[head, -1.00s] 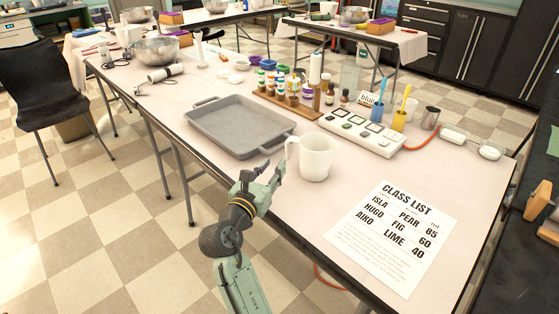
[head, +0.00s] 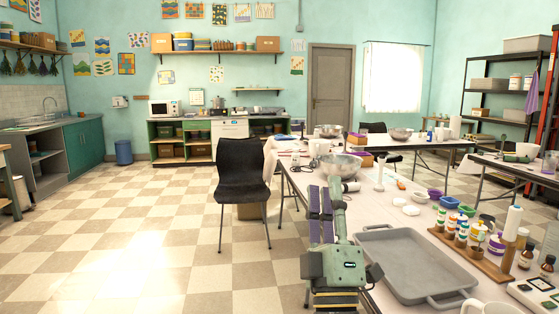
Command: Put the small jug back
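A white jug (head: 490,307) stands at the bottom right edge of the head view, on the near table (head: 384,215). Only its top shows; the rest is cut off by the frame. It is to the lower right of the grey tray (head: 417,264). My green arm rises at the bottom centre, left of the tray and well apart from the jug. My gripper (head: 322,215) seems to be at its upper part, by dark purple bars in front of the table's left edge. I cannot make out whether its fingers are open or shut.
A wooden rack (head: 470,254) of small bottles stands right of the tray. A metal bowl (head: 339,165) is at the table's far end. A black chair (head: 243,185) stands left of the table. The checkered floor at the left is clear.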

